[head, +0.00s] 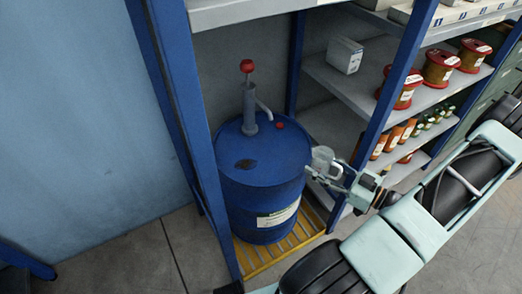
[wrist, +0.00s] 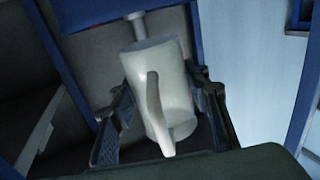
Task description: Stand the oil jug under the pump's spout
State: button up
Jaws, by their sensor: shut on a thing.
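The oil jug (wrist: 172,85) is pale, translucent and has a handle facing the wrist camera. My gripper (wrist: 165,115) is shut on it, with a finger on each side. In the head view the jug (head: 322,158) is at the right edge of the blue drum's top, held by my gripper (head: 328,175). The pump (head: 250,105) stands on the drum (head: 260,180), with a grey body and a red knob. Its pale spout (head: 265,110) points right and down, to the left of the jug. I cannot tell the jug's exact height against the drum.
The drum stands on a yellow slatted grate (head: 265,250) between blue rack posts (head: 180,110). Shelves (head: 345,85) at the right hold a white box (head: 345,55), red spools (head: 440,67) and several bottles (head: 395,135). A small red cap (head: 279,126) is on the drum top.

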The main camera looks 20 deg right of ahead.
jog(key=b+x, duration=0.2)
jog(key=x, duration=1.6)
jog(key=shift+a, duration=0.15)
jog(key=shift+w+f+b, duration=0.1)
jog(key=shift+f+b, duration=0.6)
jog(key=shift+f, duration=1)
jog(key=shift+f, duration=0.15)
jog(key=o, duration=1.2)
jog(key=shift+c, duration=0.2)
jog(key=shift+r, duration=0.25)
jog(key=p+v, duration=0.1)
jog(key=v, duration=1.1)
jog(key=shift+f+p, duration=0.15)
jog(key=shift+p, duration=0.15)
